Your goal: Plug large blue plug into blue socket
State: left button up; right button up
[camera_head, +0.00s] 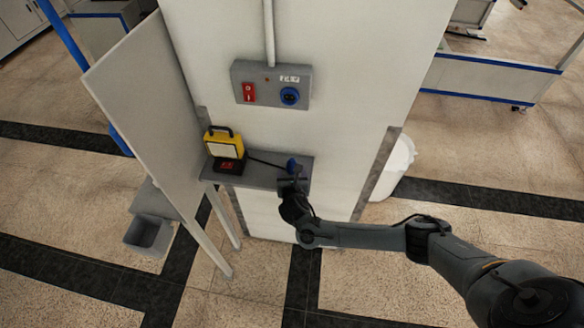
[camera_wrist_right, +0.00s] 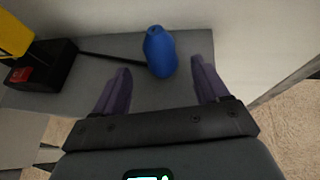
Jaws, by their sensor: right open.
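The blue plug (camera_head: 292,165) lies on the grey shelf at its right end, with a black cable running left from it. In the right wrist view the blue plug (camera_wrist_right: 160,52) shows just beyond and between the fingertips. My right gripper (camera_head: 293,181) is open and empty at the shelf's front edge, close to the plug; its two fingers also show in the right wrist view (camera_wrist_right: 160,82). The blue socket (camera_head: 290,96) is on a grey box (camera_head: 262,70) on the white wall above the shelf. My left gripper is not in view.
A yellow work lamp (camera_head: 224,141) stands on a black and red base (camera_head: 230,164) at the left of the shelf (camera_head: 262,177). A red switch (camera_head: 249,92) sits left of the socket. A white side panel (camera_head: 140,90) bounds the left. The wall between shelf and socket is clear.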

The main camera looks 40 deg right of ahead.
aim_at(292, 170)
jog(key=shift+x, duration=2.75)
jog(key=shift+d, duration=0.1)
jog(key=c, duration=1.1)
jog(key=shift+r, duration=0.2)
